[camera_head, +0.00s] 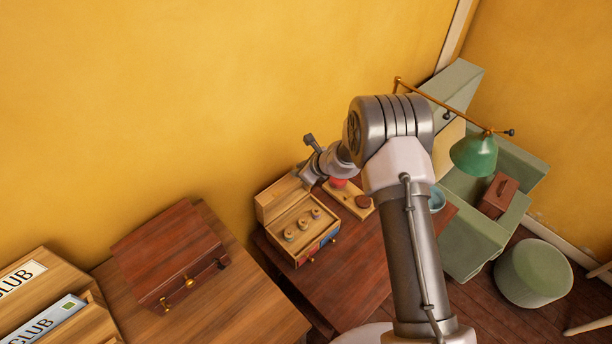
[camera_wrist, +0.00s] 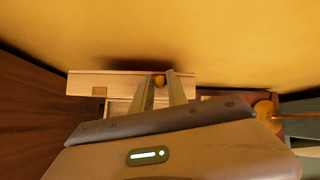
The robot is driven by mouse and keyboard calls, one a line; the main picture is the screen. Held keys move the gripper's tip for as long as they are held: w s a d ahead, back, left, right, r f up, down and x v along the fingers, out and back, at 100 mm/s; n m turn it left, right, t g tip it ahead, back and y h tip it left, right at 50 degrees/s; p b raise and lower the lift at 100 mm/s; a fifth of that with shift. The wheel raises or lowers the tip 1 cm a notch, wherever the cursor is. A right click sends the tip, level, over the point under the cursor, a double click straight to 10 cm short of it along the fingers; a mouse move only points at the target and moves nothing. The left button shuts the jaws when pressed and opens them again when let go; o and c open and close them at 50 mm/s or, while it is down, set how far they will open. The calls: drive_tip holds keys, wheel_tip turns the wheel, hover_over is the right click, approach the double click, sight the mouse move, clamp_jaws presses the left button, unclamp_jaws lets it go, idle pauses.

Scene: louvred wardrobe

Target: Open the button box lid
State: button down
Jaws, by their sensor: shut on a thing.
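The button box (camera_head: 300,252) is a light wooden box on the dark red table. Its lid (camera_head: 280,197) is raised and stands at the back, so the open inside shows several small round pieces (camera_head: 303,224). My gripper (camera_head: 306,176) is at the lid's upper right edge. In the wrist view the two fingers (camera_wrist: 161,84) close on a small brass knob (camera_wrist: 159,80) on the pale wooden lid (camera_wrist: 115,80). The exact contact between fingers and knob is small and partly hidden.
A wooden tray (camera_head: 352,200) with a red and a brown round piece is right of the box. A dark red chest (camera_head: 170,250) stands on the left cabinet. The yellow wall is close behind.

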drive_tip(key=shift+w+a, duration=1.95)
drive_tip(key=shift+w, duration=0.15)
drive_tip(key=c, duration=1.5)
unclamp_jaws()
drive_tip(key=shift+o, duration=0.8)
drive_tip(key=shift+f, duration=0.15)
drive_tip(key=v, duration=1.7)
drive_tip(key=shift+s+d, duration=0.1)
drive_tip(key=shift+d, duration=0.05)
